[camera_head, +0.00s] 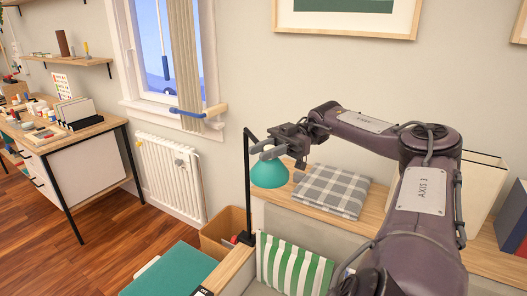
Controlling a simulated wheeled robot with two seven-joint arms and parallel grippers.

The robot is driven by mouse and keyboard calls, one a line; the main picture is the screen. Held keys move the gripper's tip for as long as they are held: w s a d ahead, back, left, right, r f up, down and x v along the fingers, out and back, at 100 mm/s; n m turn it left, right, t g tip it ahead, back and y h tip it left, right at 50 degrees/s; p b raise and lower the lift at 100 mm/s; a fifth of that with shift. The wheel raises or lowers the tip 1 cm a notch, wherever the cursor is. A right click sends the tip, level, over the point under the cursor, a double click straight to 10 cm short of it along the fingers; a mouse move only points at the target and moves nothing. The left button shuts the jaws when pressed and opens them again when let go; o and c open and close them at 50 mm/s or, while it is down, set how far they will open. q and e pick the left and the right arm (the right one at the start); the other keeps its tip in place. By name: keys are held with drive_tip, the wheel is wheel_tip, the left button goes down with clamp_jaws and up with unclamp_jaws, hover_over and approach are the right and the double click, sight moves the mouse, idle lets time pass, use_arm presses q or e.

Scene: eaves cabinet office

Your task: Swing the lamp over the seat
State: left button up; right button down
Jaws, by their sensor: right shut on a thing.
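The lamp has a black upright post (247,190), a dark arm at its top and a teal shade (268,175) hanging from it. My right gripper (268,149) is at the lamp's top, just above the shade, shut on the lamp arm; the exact grip is partly hidden by the gripper. The shade is just right of the post, near the left end of the wooden ledge. The beige seat (325,232) lies lower right, with a green-and-white striped cushion (290,265); my right arm hides much of it. My left gripper is not in view.
A folded grey checked blanket (332,191) lies on the wooden ledge (377,212) right of the shade. A cardboard box (218,232) stands left of the post. A radiator (170,175) and window are further left. Wood floor is open at lower left.

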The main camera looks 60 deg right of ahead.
drive_tip(key=c, duration=1.2)
unclamp_jaws()
drive_tip(key=shift+o, duration=0.2)
drive_tip(key=shift+r, duration=0.45)
wheel_tip(320, 180, up, 19)
